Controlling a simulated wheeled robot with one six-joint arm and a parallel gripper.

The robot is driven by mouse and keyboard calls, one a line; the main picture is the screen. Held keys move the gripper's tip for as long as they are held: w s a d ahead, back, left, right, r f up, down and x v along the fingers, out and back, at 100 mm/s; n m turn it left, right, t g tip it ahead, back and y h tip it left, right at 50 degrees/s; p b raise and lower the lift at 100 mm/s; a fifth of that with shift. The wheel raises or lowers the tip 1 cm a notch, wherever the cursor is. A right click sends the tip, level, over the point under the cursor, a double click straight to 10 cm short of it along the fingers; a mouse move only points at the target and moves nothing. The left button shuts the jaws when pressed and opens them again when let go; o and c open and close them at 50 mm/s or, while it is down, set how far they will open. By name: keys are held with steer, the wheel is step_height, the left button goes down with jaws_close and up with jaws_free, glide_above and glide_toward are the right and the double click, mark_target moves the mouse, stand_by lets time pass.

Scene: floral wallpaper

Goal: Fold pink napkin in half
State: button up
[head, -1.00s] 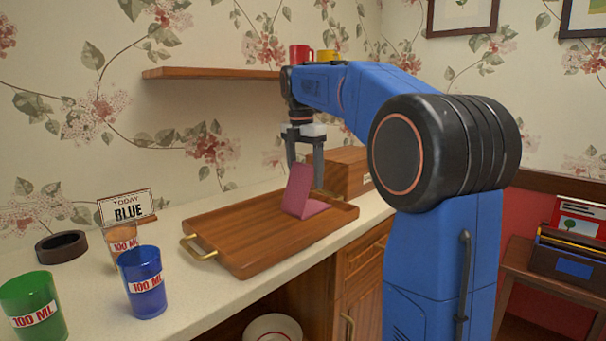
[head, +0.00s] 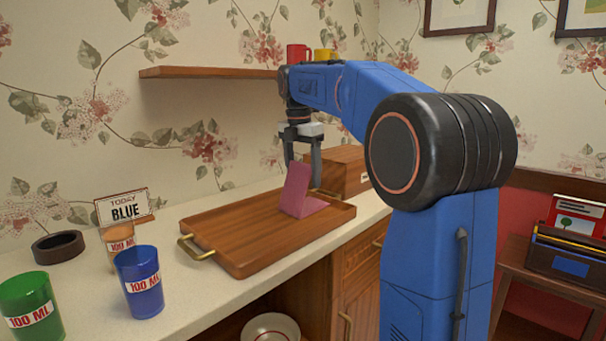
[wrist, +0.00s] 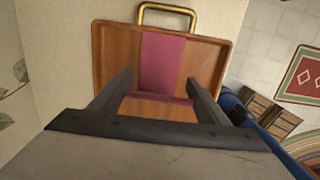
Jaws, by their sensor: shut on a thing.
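The pink napkin (head: 297,184) is on the wooden tray (head: 232,228), near its right end. One part lies flat on the tray and the other stands up steeply, leaning back a little, with a bend between them. My gripper (head: 302,163) points down over the raised part and is shut on the napkin. The exact grip is hard to see because the raised cloth hides part of the fingers. In the wrist view the napkin (wrist: 162,62) runs as a pink band across the tray (wrist: 115,62), between my two fingers.
A wooden box (head: 342,170) stands just behind the tray. At the left are a blue cup (head: 140,283), a green cup (head: 30,308), an orange cup (head: 119,243), a dark ring (head: 58,246) and a "TODAY BLUE" sign (head: 124,207). A shelf (head: 208,72) holds mugs above.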

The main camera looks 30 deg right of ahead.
stand_by(0.7)
steer(key=o, duration=0.7)
steer(key=r, duration=0.5)
steer(key=a+r, duration=0.1)
steer(key=r, duration=1.1)
steer(key=shift+s+a+r, duration=0.1)
steer(key=shift+s+a, duration=0.1)
steer(key=shift+a, duration=0.05)
steer(key=s+a+f+m+t, duration=0.1)
steer(key=s+a+f+m, duration=0.2)
steer(key=s+f+m, duration=0.4)
steer(key=s+a+f+m+t, duration=0.2)
steer(key=s+f+m, duration=0.5)
steer(key=s+f, duration=0.8)
steer(key=s+a+f+m+t+y, duration=0.1)
steer(key=s+a+f+m, duration=0.3)
steer(key=f, duration=1.5)
steer(key=shift+s+a+f+m+t, duration=0.15)
steer(key=shift+s+m, duration=0.75)
steer(key=shift+s, duration=1.05)
steer(key=shift+s+a+m+t, duration=0.15)
steer(key=shift+s+m, duration=0.75)
steer(key=shift+s, duration=1)
